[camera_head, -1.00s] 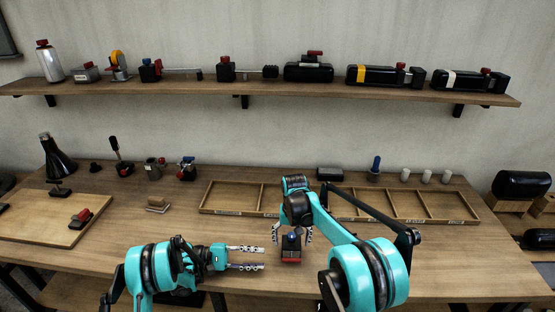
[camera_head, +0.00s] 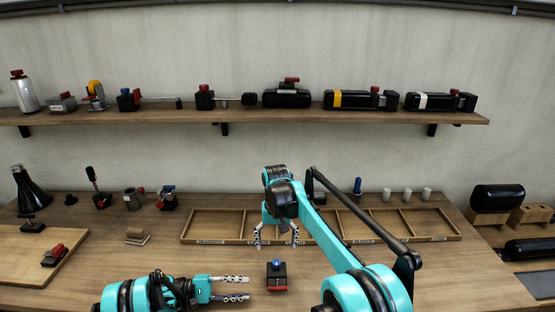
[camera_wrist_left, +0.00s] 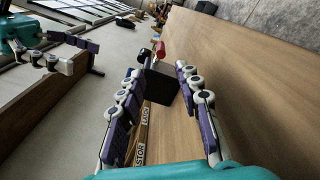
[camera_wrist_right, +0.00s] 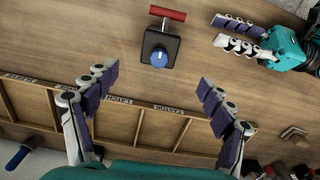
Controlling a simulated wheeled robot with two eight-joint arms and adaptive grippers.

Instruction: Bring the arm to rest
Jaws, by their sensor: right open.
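My right gripper (camera_head: 276,240) is open and empty, raised above the table at the front of the compartment tray. In the right wrist view its fingers (camera_wrist_right: 150,92) stand wide apart with nothing between them. My left gripper (camera_head: 232,288) is open, low over the table's front, its fingers pointing right. A small black block with a blue knob and a red bar (camera_head: 277,274) stands on the table just right of the left fingertips, apart from them. It also shows in the right wrist view (camera_wrist_right: 160,48). In the left wrist view a dark block (camera_wrist_left: 163,86) shows beyond the fingers (camera_wrist_left: 158,95).
A wooden tray with labelled compartments (camera_head: 186,240) lies across the table's middle. A wooden board (camera_head: 22,262) with a red-topped part is at left. Small fixtures stand along the back. A shelf (camera_head: 300,117) with tools hangs above.

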